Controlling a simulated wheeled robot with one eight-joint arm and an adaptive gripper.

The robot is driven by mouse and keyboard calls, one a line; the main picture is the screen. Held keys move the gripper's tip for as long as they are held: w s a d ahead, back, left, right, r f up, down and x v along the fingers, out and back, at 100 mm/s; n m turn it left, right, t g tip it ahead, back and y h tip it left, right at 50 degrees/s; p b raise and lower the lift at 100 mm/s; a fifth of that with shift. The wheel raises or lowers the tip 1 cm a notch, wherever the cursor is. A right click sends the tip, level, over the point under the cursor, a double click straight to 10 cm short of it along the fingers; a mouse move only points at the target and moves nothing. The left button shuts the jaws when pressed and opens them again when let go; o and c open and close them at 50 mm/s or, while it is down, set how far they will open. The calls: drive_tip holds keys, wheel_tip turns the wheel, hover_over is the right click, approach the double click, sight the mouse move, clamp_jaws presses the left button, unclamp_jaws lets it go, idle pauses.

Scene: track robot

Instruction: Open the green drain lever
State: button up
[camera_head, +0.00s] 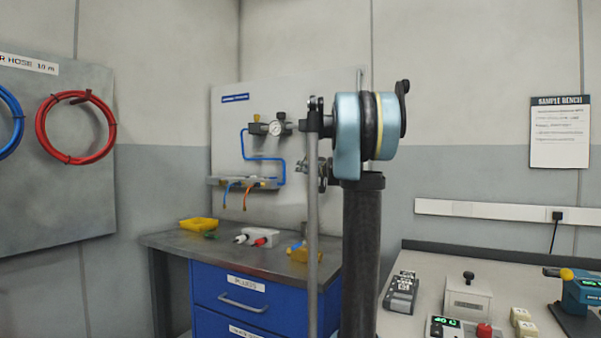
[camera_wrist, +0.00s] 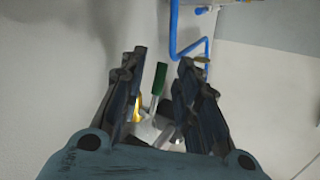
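A green lever (camera_wrist: 160,79) shows between my gripper's fingers in the wrist view, with a pale metal fitting (camera_wrist: 150,130) below it. My gripper (camera_wrist: 163,58) is open, its two dark fingers standing apart on either side of the lever. I see a gap between the lever and each finger; whether anything touches in depth I cannot tell. In the head view my arm covers part of the wall panel (camera_head: 228,130), and I cannot make out the lever there.
A blue pipe (camera_wrist: 174,30) runs close above the right finger. The panel also carries a gauge (camera_head: 275,128). Below it, a bench (camera_head: 172,241) holds a yellow tray (camera_head: 198,224) and small fittings. A control desk (camera_head: 402,325) stands at right.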

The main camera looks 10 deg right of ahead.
drive_tip(key=shift+x, duration=1.25)
clamp_jaws()
drive_tip(key=shift+d, duration=0.1)
drive_tip(key=shift+s+d+f+n+g+h, duration=0.1)
drive_tip(key=shift+s+d+n+g+h, duration=0.1)
drive_tip(key=shift+n+g+h, duration=0.3)
drive_tip(key=shift+s+d+f+n+g+h, duration=0.1)
drive_tip(key=shift+s+d+n+g, duration=0.1)
drive_tip(key=shift+g, duration=0.5)
unclamp_jaws()
